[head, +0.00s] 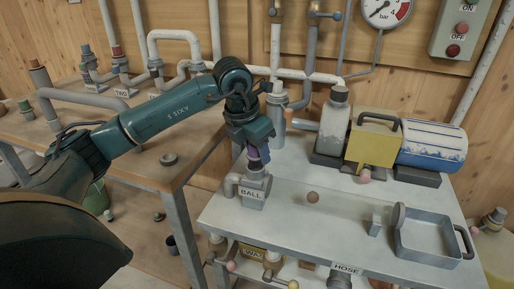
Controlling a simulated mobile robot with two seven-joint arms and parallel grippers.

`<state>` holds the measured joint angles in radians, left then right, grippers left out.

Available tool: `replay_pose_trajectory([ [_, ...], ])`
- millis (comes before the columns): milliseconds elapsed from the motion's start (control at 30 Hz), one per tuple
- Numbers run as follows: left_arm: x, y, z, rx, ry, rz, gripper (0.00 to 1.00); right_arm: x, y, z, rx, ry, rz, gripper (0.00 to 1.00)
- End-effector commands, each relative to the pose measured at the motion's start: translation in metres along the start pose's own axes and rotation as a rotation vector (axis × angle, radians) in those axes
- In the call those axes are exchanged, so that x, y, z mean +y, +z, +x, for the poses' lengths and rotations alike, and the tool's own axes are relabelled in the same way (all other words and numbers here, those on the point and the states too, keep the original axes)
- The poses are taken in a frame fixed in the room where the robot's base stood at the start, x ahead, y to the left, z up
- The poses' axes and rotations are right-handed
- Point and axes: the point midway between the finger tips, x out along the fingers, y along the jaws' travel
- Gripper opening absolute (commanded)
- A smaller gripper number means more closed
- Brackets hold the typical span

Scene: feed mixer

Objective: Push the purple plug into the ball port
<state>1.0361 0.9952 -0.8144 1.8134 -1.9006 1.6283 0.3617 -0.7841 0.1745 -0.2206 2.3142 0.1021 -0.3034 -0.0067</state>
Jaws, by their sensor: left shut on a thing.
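My left gripper (256,146) points down and is shut on the purple plug (255,157). The plug is small and partly hidden by the fingers. My right gripper is out of view.
Pipes stand behind. A wooden bench (150,150) is at left. The table's middle is mostly clear.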

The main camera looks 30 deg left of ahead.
Motion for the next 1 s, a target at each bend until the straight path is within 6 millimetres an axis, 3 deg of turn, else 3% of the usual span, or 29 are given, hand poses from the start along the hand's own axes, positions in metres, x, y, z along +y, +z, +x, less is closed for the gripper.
replay_pose_trajectory([
  [700, 0.000, -0.006, 0.018, 0.000, 0.001, 0.000, 0.09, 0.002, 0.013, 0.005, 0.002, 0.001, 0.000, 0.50],
  [733, 0.000, -0.006, 0.017, 0.000, 0.001, 0.000, 0.37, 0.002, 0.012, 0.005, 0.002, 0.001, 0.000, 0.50],
  [1000, -0.001, -0.006, 0.018, 0.003, -0.002, 0.002, 0.59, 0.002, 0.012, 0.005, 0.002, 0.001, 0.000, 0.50],
])
